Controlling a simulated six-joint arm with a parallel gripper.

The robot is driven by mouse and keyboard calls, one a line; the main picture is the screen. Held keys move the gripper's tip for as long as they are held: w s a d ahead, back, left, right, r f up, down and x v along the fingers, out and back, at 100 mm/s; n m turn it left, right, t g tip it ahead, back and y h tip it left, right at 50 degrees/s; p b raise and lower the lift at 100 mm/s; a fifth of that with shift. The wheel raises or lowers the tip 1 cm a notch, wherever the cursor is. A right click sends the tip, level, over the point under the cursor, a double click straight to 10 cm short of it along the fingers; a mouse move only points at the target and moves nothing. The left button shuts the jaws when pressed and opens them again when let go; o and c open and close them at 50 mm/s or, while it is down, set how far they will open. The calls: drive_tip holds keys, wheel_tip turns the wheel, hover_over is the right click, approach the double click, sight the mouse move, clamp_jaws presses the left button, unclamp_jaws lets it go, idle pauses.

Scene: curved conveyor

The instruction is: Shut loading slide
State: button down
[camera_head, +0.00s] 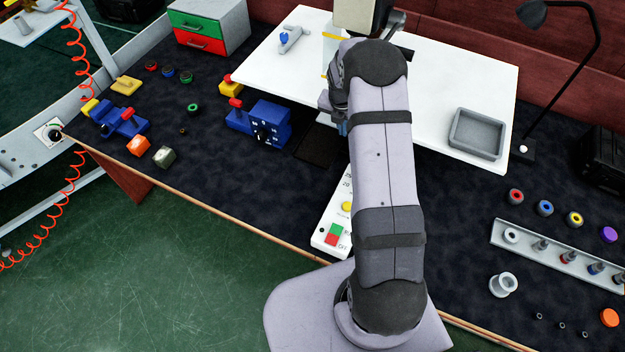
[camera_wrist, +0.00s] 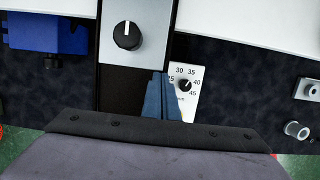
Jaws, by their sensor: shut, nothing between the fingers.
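In the wrist view, a light grey plate with a black round knob (camera_wrist: 127,35) lies ahead of my gripper, in line with a dark strip. It looks like the loading slide (camera_wrist: 152,48), but I cannot tell for sure. My gripper (camera_wrist: 161,76) is shut and empty, its blue-grey fingers just below the plate's lower right edge. I cannot tell whether they touch it. In the head view, my arm hides the plate and most of the gripper.
A white control panel (camera_head: 333,235) with a numbered dial (camera_wrist: 185,85) lies close right of my fingers. A blue box with a dial (camera_head: 262,125) stands to the left. A white board (camera_head: 455,85) with a grey tray (camera_head: 477,133) lies behind and right.

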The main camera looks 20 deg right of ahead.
drive_tip(key=shift+w+d, duration=0.35)
drive_tip(key=shift+d, duration=0.05)
drive_tip(key=shift+r, duration=0.1)
drive_tip(key=shift+w+d+r, duration=0.1)
drive_tip(key=shift+w+r, duration=0.05)
drive_tip(key=s+a+p, duration=0.1)
drive_tip(key=s+a, duration=0.2)
drive_tip(key=b+v, duration=0.4)
drive_tip(key=v, duration=0.5)
drive_tip(key=shift+s+a+r, duration=0.25)
drive_tip(key=shift+r, duration=0.05)
